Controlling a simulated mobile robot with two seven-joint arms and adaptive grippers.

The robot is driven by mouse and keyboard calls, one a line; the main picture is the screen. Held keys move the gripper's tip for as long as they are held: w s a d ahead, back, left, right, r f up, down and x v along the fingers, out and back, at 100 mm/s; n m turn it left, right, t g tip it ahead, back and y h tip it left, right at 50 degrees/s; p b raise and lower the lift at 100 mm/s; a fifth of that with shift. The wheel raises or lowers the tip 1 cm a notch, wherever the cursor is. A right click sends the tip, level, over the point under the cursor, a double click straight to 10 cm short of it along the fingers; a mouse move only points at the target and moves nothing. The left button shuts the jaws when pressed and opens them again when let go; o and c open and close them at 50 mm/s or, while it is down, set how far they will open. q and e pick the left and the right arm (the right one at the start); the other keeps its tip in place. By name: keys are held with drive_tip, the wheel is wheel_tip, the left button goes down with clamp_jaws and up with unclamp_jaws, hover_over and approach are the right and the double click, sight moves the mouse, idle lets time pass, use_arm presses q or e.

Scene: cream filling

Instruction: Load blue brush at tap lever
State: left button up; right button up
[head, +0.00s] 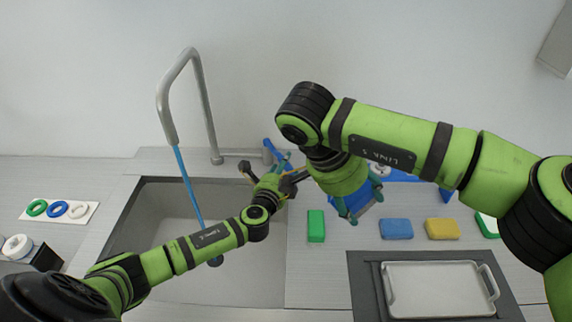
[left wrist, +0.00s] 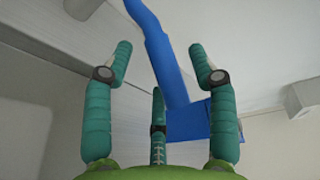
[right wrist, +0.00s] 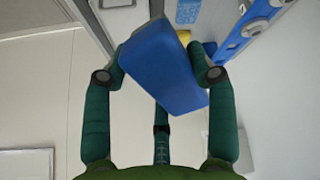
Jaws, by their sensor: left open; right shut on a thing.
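The blue tap lever (head: 268,146) stands at the right rear of the sink. In the left wrist view the blue lever (left wrist: 166,60) rises beyond and between the fingers. My left gripper (head: 283,172) is open close to the lever; contact cannot be told. My right gripper (head: 357,208) is shut on a blue block (right wrist: 162,65), apparently the blue brush, held above the counter right of the sink. In the head view, fingers and arm mostly hide it. A similar blue block (head: 396,229) lies on the counter.
The sink (head: 170,215) has a tall metal spout (head: 205,100) with a blue stream. Green (head: 316,226) and yellow (head: 442,229) blocks lie on the counter. A metal tray (head: 440,290) is at front right. A ring board (head: 85,212) lies left of the sink.

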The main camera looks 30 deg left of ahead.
use_arm(q)
drive_tip(key=shift+w+a, duration=0.1)
drive_tip(key=shift+w, duration=0.55)
use_arm(e)
drive_tip(key=shift+s+r, duration=0.1)
drive_tip(key=shift+s, duration=0.05)
use_arm(q)
drive_tip(key=shift+f, duration=0.1)
clamp_jaws()
drive_tip(key=shift+a, duration=0.1)
